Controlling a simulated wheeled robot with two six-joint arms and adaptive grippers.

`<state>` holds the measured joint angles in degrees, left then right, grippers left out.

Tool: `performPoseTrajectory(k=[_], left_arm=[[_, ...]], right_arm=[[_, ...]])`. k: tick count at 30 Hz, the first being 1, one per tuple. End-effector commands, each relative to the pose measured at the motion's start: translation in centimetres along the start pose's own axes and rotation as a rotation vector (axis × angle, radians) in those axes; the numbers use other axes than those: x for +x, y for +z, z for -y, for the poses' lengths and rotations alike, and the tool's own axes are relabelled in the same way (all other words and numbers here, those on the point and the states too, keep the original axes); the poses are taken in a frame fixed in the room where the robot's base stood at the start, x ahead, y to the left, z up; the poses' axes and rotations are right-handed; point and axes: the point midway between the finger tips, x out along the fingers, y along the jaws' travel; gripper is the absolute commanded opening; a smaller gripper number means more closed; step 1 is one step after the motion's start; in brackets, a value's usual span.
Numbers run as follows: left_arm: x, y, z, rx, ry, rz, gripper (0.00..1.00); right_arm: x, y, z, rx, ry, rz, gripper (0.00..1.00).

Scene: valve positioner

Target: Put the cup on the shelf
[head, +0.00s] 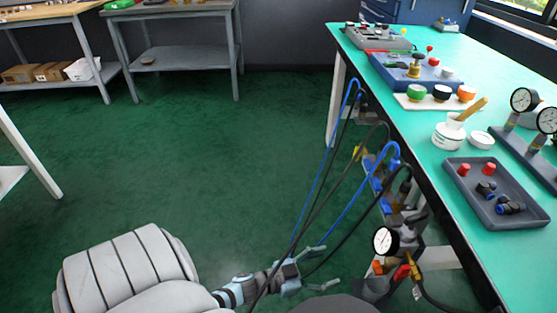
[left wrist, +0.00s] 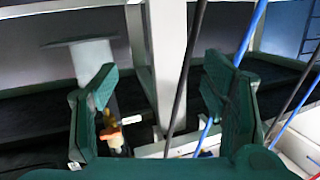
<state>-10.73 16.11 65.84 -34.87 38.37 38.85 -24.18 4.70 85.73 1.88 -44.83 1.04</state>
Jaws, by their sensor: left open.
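My left gripper (head: 318,268) is open and empty, low beside the right-hand bench. It also shows in the left wrist view (left wrist: 165,105), with only a pale post and hoses in the background between its fingers. I cannot make out a clear cup. A white jar (head: 447,136) with a brush in it stands on the green bench top, well above and right of the gripper. A lower shelf (head: 165,59) runs under the grey table at the back. Another lower shelf (head: 50,83) at the left holds boxes. My right gripper is not in view.
Blue and black hoses (head: 325,170) hang across the space near my left gripper. A pressure gauge (head: 385,241) with valve fittings is close to its right. The bench top (head: 400,130) carries a grey tray (head: 484,212) and several parts. The green floor (head: 210,150) is clear.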

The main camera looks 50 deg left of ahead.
Motion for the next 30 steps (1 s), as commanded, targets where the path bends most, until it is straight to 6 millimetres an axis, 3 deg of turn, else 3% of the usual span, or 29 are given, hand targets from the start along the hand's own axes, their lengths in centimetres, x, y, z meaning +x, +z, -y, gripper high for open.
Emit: performPoseTrajectory(k=[2, 4, 6, 9, 13, 30], left_arm=[[-1.5, 4.3, 2.1, -0.029, -0.240, 0.206, 0.68], [-4.8, 9.4, 2.1, -0.086, -0.386, 0.474, 0.68], [-8.8, 13.7, -0.5, -0.161, -0.424, 0.742, 0.68], [-13.3, 16.9, -5.4, -0.254, -0.366, 1.021, 0.68], [-15.5, 17.7, -8.2, -0.298, -0.304, 1.148, 0.68], [-15.9, 17.3, -8.2, -0.297, -0.306, 1.156, 0.68]], right_arm=[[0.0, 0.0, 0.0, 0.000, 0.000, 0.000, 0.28], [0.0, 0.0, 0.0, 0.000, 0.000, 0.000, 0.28], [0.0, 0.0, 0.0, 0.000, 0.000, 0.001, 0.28], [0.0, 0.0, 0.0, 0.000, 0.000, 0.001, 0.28], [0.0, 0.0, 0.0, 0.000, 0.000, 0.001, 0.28], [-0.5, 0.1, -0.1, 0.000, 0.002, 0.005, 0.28]])
